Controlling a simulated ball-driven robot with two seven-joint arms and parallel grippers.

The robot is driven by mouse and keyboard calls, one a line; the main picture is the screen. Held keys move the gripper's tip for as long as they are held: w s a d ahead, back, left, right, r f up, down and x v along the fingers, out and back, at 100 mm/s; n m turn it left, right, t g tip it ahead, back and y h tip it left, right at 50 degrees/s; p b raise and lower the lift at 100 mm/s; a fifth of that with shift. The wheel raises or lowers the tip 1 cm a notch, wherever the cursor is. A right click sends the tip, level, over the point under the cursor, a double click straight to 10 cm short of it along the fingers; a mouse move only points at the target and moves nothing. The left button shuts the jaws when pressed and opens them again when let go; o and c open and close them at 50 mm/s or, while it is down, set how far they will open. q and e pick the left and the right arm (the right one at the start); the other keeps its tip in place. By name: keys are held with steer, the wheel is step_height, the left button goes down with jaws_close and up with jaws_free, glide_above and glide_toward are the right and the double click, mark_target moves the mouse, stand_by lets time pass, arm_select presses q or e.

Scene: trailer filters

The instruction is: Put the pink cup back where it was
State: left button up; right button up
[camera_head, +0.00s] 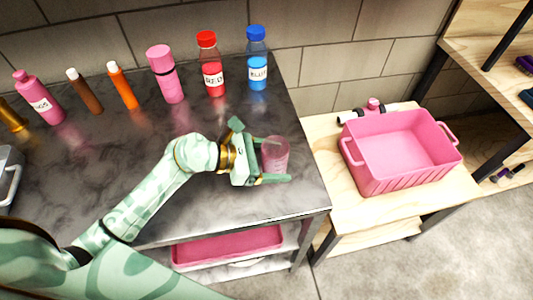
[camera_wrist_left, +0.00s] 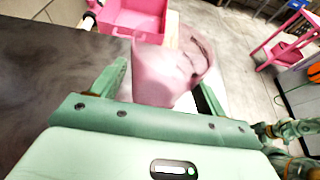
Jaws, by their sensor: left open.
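The pink cup (camera_head: 275,155) is a translucent pink tumbler on the dark marbled counter (camera_head: 215,210), near its right end. My left gripper (camera_head: 272,160) is open, with its fingers on either side of the cup. In the left wrist view the cup (camera_wrist_left: 172,70) fills the space between the two green fingers, and I cannot tell whether either finger touches it. The cup looks upright in the head view.
Bottles stand along the back of the counter, including a red one (camera_head: 212,68), a blue one (camera_head: 257,65) and a pink one (camera_head: 165,75). A pink bin (camera_head: 400,150) sits on a lower wooden table to the right. The counter's front right is clear.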

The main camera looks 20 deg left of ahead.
arm_select(q)
steer(key=p+v, duration=0.1)
steer(key=v, duration=1.1)
steer(key=shift+r+p, duration=0.15)
steer(key=shift+p, duration=0.2)
steer(key=shift+s, duration=0.1)
